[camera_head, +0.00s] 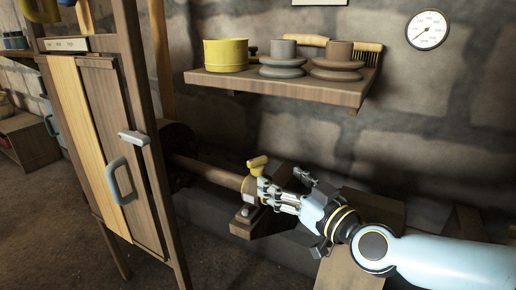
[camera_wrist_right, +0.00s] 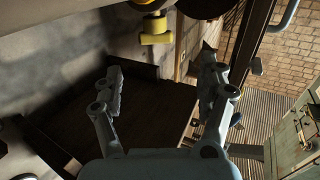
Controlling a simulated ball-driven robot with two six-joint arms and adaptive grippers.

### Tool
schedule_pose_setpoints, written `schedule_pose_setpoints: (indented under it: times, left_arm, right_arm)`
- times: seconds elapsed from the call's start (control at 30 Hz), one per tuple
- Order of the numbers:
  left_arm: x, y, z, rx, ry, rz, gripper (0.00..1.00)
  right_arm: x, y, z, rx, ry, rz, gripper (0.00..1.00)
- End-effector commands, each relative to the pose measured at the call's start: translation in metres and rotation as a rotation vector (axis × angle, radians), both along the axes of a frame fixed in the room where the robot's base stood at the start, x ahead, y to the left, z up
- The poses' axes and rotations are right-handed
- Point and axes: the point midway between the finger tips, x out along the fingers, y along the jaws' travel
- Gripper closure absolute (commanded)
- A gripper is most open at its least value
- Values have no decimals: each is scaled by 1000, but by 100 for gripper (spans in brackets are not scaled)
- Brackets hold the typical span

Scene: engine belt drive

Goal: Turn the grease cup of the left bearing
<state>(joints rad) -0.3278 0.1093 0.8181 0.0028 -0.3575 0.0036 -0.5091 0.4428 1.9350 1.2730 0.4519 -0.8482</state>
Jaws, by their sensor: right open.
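The grease cup (camera_head: 257,163) is yellow, with a cross-piece on top, and sits on the bearing at the end of a brown shaft (camera_head: 212,174). It also shows at the top of the right wrist view (camera_wrist_right: 155,28). My right gripper (camera_head: 268,192) is in front of the bearing, just below and to the right of the cup in the head view. In the right wrist view its two fingers (camera_wrist_right: 160,82) stand wide apart with nothing between them, and the cup lies beyond the fingertips. The gripper hides part of the bearing. My left gripper is not in view.
A wooden shelf (camera_head: 290,88) above holds a yellow tin (camera_head: 225,55) and grey and brown stepped pulleys. A wooden cabinet (camera_head: 110,150) with a grey handle stands at the left. A round gauge (camera_head: 427,30) hangs on the stone wall.

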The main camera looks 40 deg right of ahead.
Motion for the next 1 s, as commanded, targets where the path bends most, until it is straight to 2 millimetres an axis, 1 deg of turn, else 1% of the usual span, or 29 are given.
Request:
schedule_pose_setpoints:
  times: [0.07, 0.17, 0.4, 0.5, 0.6, 0.77, 1.0]
  left_arm:
    - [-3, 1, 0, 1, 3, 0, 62]
    - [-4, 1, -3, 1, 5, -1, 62]
    - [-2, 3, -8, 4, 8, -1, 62]
    - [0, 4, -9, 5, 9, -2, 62]
    - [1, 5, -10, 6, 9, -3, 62]
    - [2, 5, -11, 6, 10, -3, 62]
    - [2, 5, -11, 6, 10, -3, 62]
  right_arm:
    - [4, -6, 2, -3, -6, -17, 25]
    - [15, -9, 1, -4, -9, -22, 25]
    - [62, -19, 1, -2, -10, -20, 25]
    - [79, -22, 1, -3, -9, -19, 25]
    - [93, -25, 1, -3, -9, -19, 25]
    - [103, -27, 1, -2, -7, -18, 25]
    - [105, -27, 2, -1, -7, -18, 25]
